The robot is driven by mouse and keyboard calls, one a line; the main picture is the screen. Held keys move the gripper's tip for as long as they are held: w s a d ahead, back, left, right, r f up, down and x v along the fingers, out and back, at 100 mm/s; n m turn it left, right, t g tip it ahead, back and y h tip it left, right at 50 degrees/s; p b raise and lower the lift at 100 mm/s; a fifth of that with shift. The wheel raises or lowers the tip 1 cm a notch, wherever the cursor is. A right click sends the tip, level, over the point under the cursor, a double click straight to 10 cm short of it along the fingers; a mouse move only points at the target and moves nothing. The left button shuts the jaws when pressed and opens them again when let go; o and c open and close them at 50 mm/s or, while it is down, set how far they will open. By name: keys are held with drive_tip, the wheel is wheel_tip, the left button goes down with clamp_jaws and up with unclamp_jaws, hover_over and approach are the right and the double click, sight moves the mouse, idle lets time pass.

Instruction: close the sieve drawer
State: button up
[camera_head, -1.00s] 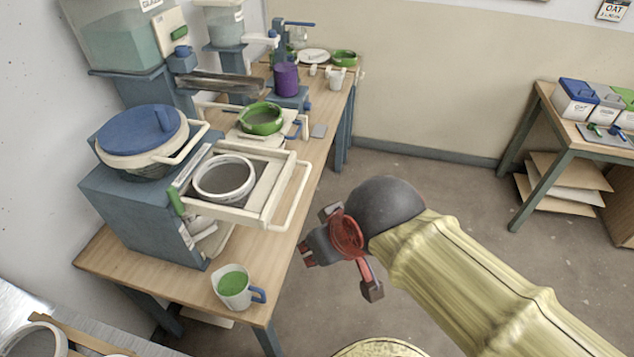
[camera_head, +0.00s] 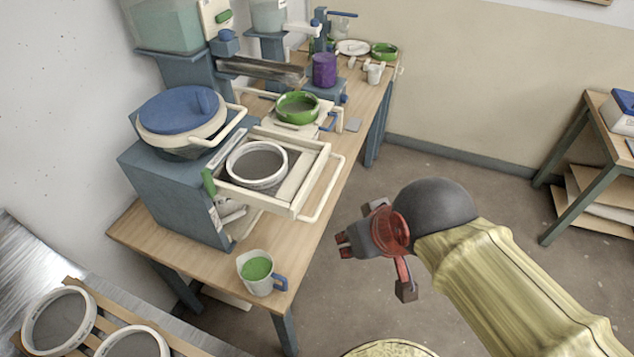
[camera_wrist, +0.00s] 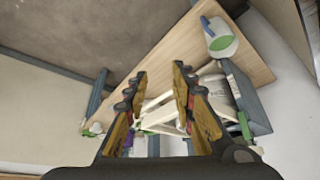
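The sieve drawer (camera_head: 293,205) is cream, with a round white sieve (camera_head: 257,166) in it. It sticks out of the blue cabinet (camera_head: 160,195) over the table, pulled open. Its looped handle (camera_head: 328,195) is on the right side. My gripper (camera_head: 372,237) is to the right of the handle and apart from it, over the floor beside the table. In the wrist view my gripper (camera_wrist: 166,90) has its two fingers spread, with nothing held. The drawer (camera_wrist: 160,118) shows beyond and between the fingers, partly hidden by them.
A mug of green glaze (camera_head: 258,272) stands near the table's front corner. A green bowl (camera_head: 297,108) and a purple container (camera_head: 324,69) are behind the drawer. A rack with round sieves (camera_head: 60,320) is at lower left. The floor right of the table is open.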

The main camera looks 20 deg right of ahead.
drive_tip(key=shift+d+r, duration=0.1)
drive_tip(key=shift+r, duration=0.1)
drive_tip(key=shift+c, duration=0.7)
drive_tip(key=d+m+p, duration=0.1)
drive_tip(key=d+p, duration=0.1)
drive_tip(key=d+r+g+p, duration=0.1)
drive_tip(key=p, duration=0.1)
drive_tip(key=w+d+m+g+p, duration=0.1)
drive_tip(key=d+p, duration=0.1)
drive_tip(key=p, duration=0.1)
drive_tip(key=shift+d+r+m+h, duration=0.2)
drive_tip(key=shift+d+m+h, duration=0.1)
clamp_jaws()
drive_tip(key=w+d+m+t+y+p, duration=0.1)
drive_tip(key=w+d+m+y+p, duration=0.2)
drive_tip(key=w+d+m+p, duration=0.7)
drive_tip(key=w+d+m+t+y+p, duration=0.1)
drive_tip(key=w+d+m+y+p, duration=0.45)
drive_tip(key=m, duration=0.75)
drive_tip(key=w+a+f+h+b, duration=0.2)
drive_tip(key=w+a+f, duration=0.6)
drive_tip(key=a+f, duration=0.1)
drive_tip(key=shift+w+m, duration=0.3)
